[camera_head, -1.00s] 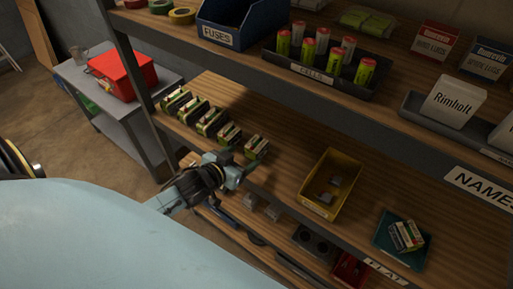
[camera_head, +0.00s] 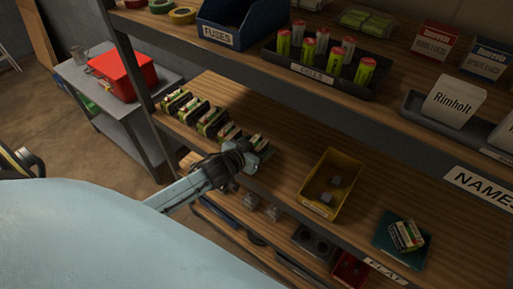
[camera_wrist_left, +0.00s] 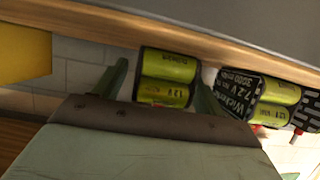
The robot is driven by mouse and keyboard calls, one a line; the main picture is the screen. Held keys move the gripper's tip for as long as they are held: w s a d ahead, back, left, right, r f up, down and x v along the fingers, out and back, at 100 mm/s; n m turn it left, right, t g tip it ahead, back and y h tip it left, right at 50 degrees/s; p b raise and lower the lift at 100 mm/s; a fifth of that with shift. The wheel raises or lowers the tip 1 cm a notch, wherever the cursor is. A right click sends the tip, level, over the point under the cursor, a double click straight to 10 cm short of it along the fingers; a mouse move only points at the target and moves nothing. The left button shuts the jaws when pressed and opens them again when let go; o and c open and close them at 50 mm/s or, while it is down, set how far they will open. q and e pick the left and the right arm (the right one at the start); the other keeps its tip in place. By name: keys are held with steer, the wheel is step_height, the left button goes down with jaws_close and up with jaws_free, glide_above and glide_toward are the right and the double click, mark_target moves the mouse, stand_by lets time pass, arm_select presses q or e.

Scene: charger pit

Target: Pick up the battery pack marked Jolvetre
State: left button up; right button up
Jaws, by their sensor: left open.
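Several green-and-black battery packs (camera_head: 210,122) stand in a row on the middle shelf. My left gripper (camera_head: 257,158) is at the row's right-end pack (camera_head: 259,141) and partly covers it. In the left wrist view the open gripper (camera_wrist_left: 163,88) has one finger on each side of a pack with two green cells (camera_wrist_left: 168,68). I cannot tell whether the fingers touch it. The neighbouring pack (camera_wrist_left: 240,94) shows a black label starting "Wicken", with 7.2 V. The name Jolvetre is not readable on any pack. My right gripper is not in view.
A yellow bin (camera_head: 352,170) with small grey parts stands right of the row. A teal tray (camera_head: 387,238) holding a small pack is further right. The upper shelf (camera_head: 300,75) overhangs behind, with a cell tray and a blue fuse bin. Bare wood lies between row and bin.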

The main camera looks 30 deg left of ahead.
arm_select(q)
steer(key=shift+r, duration=0.1)
steer(key=c, duration=1.3)
